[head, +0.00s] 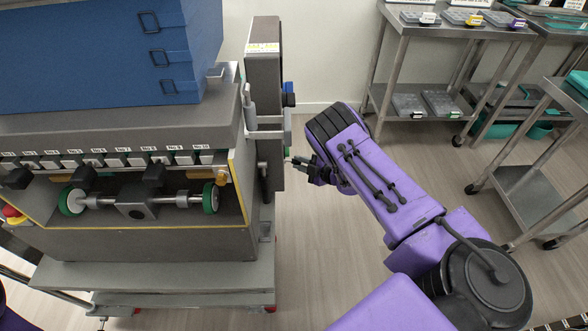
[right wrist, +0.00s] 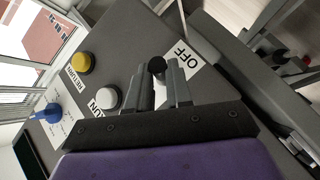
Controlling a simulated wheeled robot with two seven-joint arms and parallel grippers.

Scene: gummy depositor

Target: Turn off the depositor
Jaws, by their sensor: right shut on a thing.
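The depositor (head: 130,130) is a grey machine at the left of the head view. Its control box (head: 265,80) stands upright on its right side, with the panel facing right. In the right wrist view the panel (right wrist: 125,50) carries a black knob (right wrist: 157,66) beside an OFF label (right wrist: 182,58). My right gripper (head: 292,162) reaches the panel from the right. In the right wrist view its fingers (right wrist: 162,76) are shut on the black knob, which shows partly between their tips. My left gripper is not in view.
A white button (right wrist: 107,97) by the RUN label, a yellow button (right wrist: 81,63) and a blue knob (right wrist: 50,112) share the panel. A blue cabinet-like box (head: 120,50) sits on the machine. Metal carts (head: 455,30) stand at right; the floor between is clear.

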